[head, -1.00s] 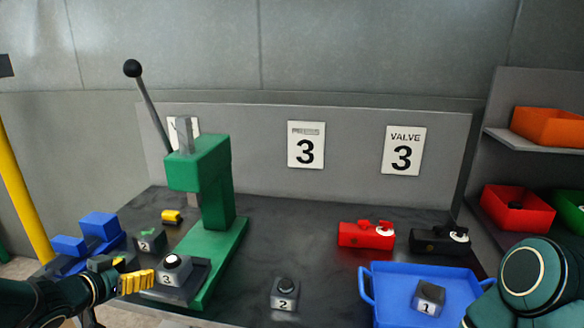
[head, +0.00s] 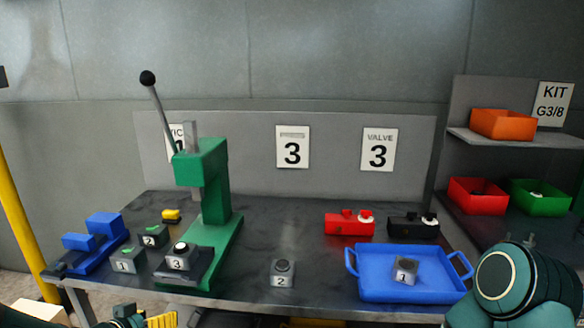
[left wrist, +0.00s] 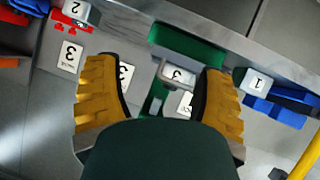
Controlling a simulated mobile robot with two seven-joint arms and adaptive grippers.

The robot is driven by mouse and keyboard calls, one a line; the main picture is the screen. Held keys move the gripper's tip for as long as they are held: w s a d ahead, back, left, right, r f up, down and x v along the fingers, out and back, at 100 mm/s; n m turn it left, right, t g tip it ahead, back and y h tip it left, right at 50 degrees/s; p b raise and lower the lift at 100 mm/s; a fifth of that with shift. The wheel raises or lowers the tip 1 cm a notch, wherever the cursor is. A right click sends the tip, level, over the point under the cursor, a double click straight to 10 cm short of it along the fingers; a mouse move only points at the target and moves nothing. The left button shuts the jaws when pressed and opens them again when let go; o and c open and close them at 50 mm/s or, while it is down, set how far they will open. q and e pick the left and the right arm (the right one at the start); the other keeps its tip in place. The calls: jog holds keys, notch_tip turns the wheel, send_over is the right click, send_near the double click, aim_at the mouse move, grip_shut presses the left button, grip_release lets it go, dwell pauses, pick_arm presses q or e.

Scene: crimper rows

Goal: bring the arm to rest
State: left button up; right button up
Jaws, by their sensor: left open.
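My left gripper (head: 160,320) is at the bottom left edge of the head view, mostly cut off, below the front of the bench. In the left wrist view its two yellow fingers (left wrist: 158,68) are spread with nothing held between them. Beyond them shows the grey block 3 (left wrist: 178,75), which sits on the base of the green press (head: 204,185). The gripper is apart from the block and the press. My right arm shows as a dark green link at the lower right; its gripper is out of view.
Grey blocks 1 (head: 126,261) and 2 (head: 150,236) stand left of the press, near a blue fixture (head: 78,246). Another block 2 (head: 283,274) stands mid-bench. A blue tray (head: 425,290) holds another block 1 (head: 405,271). Red (head: 349,224) and black (head: 413,227) valves stand behind it.

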pick_arm(q)
jog(key=s+d+f+n+g, duration=0.1)
jog(key=s+d+f+g, duration=0.25)
jog(key=d+f, duration=0.4)
jog(key=s+d+f+n+g, duration=0.1)
jog(key=s+d+f+g, duration=0.1)
jog(key=s+d+f, duration=0.4)
jog(key=s+d+f+g, duration=0.4)
jog(key=s+d+f, duration=0.3)
jog(key=s+d, duration=0.1)
jog(key=shift+s+d+f, duration=0.3)
jog(key=shift+s+d, duration=0.1)
jog(key=shift+s, duration=0.1)
